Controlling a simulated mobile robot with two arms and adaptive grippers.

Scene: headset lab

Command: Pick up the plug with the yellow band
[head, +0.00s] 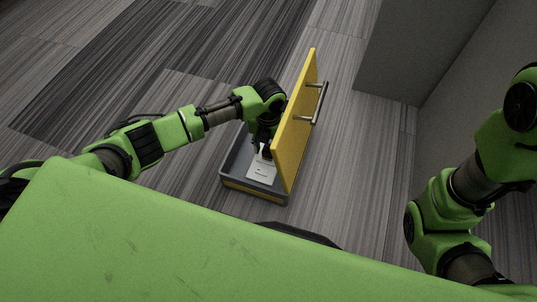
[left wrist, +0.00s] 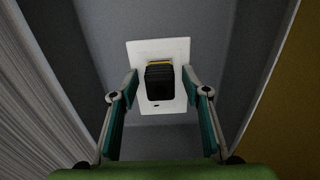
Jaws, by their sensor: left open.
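The plug (left wrist: 159,84) is a black block with a yellow band (left wrist: 159,64) at its far edge, in the left wrist view. It stands on a white plate (left wrist: 178,47) with a small dark slot near its near edge. My left gripper (left wrist: 160,74) is open, with one finger on each side of the plug and a visible gap on both sides. In the head view my left gripper (head: 263,147) reaches down into the case over the white plate (head: 261,174); the plug cannot be made out there. My right gripper is out of view.
The plate lies inside an open grey case (head: 233,180) on the floor. Its yellow lid (head: 297,125) stands upright close to the right of my left gripper, with a metal handle (head: 320,103) outside. A grey wall (head: 455,60) is at the right. Bare floor surrounds the case.

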